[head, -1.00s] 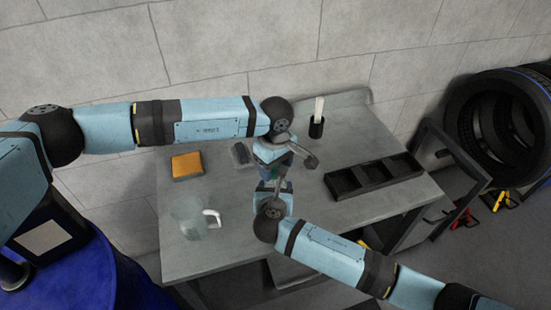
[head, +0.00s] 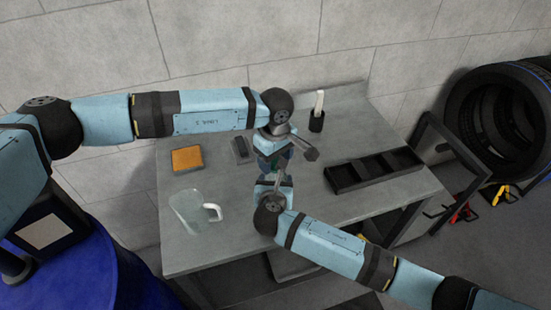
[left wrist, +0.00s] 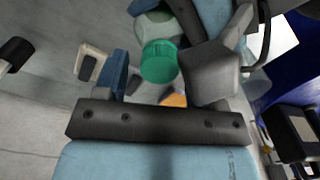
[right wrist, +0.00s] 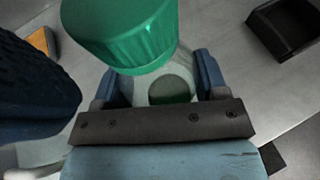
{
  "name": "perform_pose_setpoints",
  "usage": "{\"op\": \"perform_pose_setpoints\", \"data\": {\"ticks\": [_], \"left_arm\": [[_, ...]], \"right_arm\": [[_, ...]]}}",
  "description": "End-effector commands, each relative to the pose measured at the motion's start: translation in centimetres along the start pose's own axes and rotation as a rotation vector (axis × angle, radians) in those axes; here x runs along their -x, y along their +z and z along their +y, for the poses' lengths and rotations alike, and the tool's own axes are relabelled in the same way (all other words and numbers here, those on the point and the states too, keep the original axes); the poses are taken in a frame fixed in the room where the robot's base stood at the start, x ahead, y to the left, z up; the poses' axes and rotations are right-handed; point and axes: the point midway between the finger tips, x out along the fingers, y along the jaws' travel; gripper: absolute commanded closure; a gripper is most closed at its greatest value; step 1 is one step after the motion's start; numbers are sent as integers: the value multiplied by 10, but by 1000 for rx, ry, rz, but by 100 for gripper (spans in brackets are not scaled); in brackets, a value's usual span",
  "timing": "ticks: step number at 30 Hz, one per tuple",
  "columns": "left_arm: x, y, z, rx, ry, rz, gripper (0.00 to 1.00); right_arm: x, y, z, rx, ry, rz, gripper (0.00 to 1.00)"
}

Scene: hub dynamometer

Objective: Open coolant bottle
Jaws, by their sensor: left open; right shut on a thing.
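The coolant bottle has a green ribbed cap (right wrist: 125,38) and a pale, clear body (right wrist: 183,72), seen close in the right wrist view. My right gripper (right wrist: 160,85) is shut on the bottle's body below the cap. In the left wrist view the green cap (left wrist: 159,61) lies between the spread fingers of my left gripper (left wrist: 160,75), which is open. In the head view my left gripper (head: 274,160) is just above my right gripper (head: 274,181), and the two hands largely hide the bottle. The cap sits on the bottle.
A blue drum (head: 90,265) stands at the left.

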Motion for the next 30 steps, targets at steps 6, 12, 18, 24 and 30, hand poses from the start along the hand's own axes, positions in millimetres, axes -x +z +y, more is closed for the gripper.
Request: {"op": "perform_pose_setpoints", "data": {"ticks": [6, 12, 18, 24, 30], "left_arm": [[29, 0, 0, -1, 3, 1, 36], [41, 0, 0, 0, 0, 0, 36], [41, 0, 0, 0, 0, 0, 36], [41, 0, 0, 0, 0, 0, 36], [41, 0, 0, 0, 0, 0, 36]], "right_arm": [[0, 0, 0, 0, 0, 0, 100], [0, 0, 0, 0, 0, 0, 100], [0, 0, 0, 0, 0, 0, 17], [0, 0, 0, 0, 0, 0, 4], [3, 0, 0, 0, 0, 0, 4]]}}
